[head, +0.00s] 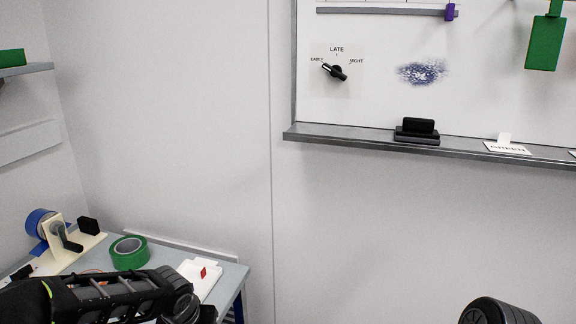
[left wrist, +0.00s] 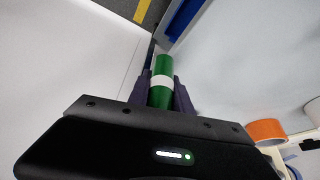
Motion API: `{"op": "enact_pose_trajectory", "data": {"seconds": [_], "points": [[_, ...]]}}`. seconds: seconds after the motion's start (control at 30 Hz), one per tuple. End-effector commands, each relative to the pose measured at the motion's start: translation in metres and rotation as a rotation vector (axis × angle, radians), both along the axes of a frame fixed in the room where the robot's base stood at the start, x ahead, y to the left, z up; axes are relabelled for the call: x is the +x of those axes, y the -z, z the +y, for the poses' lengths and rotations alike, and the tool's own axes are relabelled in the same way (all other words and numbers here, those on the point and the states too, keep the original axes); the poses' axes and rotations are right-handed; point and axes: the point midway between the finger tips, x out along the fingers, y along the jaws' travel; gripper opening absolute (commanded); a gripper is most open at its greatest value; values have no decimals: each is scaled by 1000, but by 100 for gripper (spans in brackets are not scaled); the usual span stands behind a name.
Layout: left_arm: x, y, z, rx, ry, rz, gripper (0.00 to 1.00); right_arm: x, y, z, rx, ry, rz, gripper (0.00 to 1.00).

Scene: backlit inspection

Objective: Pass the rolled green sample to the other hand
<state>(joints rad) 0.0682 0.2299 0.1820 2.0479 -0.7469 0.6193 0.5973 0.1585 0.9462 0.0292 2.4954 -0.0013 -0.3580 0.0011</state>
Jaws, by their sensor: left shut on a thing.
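The rolled green sample (left wrist: 164,66) is a green cylinder with a white band around its middle. In the left wrist view it stands out between the two dark fingers of my left gripper (left wrist: 161,88), which is shut on it. The head view shows my left arm low at the left over the table, but neither the gripper's fingers nor the sample can be made out there. A dark part of my right arm shows at the bottom right of the head view. My right gripper is out of the picture.
The grey table (head: 232,273) holds a green tape roll (head: 128,253), a cream dispenser with a blue roll (head: 40,222), and a white card with a red mark (head: 203,273). A whiteboard with a tray ledge (head: 340,139) is on the wall. An orange roll (left wrist: 267,130) shows in the wrist view.

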Motion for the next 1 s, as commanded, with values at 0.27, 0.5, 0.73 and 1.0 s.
{"op": "enact_pose_trajectory", "data": {"seconds": [0.27, 0.5, 0.73, 1.0], "points": [[-7, 8, 0, -3, 0, -1, 0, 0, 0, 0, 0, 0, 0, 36], [-7, 8, -1, -3, 1, 0, 0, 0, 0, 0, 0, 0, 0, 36], [-10, 4, -12, -3, 50, -1, 0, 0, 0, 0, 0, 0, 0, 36], [-26, -15, -62, -3, 293, -1, 0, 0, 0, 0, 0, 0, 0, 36]]}}
